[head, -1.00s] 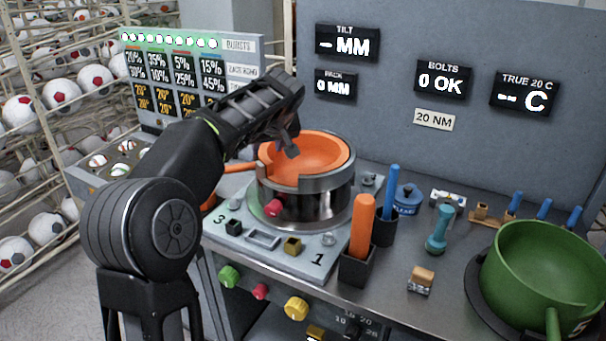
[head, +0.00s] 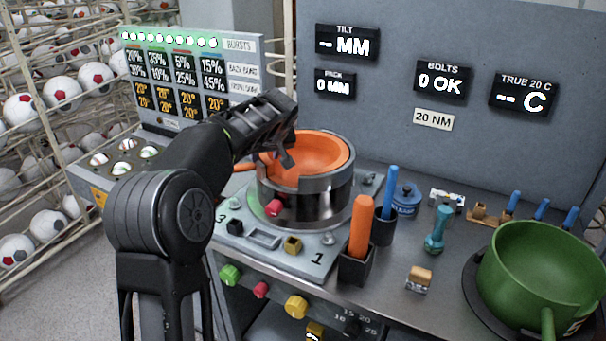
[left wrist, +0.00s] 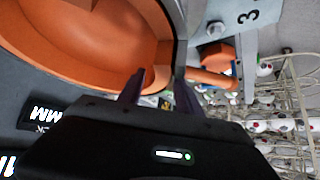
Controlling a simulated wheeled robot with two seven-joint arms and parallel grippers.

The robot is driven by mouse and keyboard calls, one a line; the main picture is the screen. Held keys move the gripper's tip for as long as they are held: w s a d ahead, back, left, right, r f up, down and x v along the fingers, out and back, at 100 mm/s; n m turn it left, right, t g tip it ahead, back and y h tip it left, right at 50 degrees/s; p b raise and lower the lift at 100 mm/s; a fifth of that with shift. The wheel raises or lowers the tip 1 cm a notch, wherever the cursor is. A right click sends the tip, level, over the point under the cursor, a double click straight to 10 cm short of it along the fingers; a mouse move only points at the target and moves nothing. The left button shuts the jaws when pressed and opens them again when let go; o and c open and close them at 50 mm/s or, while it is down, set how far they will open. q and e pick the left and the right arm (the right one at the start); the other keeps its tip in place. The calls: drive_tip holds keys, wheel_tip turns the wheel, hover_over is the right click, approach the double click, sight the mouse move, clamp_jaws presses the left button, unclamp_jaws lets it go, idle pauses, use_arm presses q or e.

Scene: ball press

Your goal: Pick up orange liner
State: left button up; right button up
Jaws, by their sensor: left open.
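The orange liner (head: 318,150) is a bowl seated in a round metal ring (head: 325,200) on the grey machine plate. An orange handle (head: 244,168) sticks out at its left, partly hidden by my arm. My left gripper (head: 287,158) is open at the liner's left rim, fingers pointing down. In the left wrist view, the liner (left wrist: 95,50) fills the upper left, and the open fingertips (left wrist: 160,88) lie near its rim, apparently on either side of the wall. Contact cannot be told. My right gripper is not in view.
A black holder (head: 355,266) with an orange-handled tool stands in front right of the ring. A green pot (head: 540,270) sits at the right. A backboard with displays (head: 442,82) rises behind. Ball racks (head: 60,100) stand at the left.

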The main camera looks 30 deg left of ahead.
use_arm(q)
clamp_jaws()
idle(0.4)
idle(0.9)
drive_tip(key=shift+r, duration=0.1)
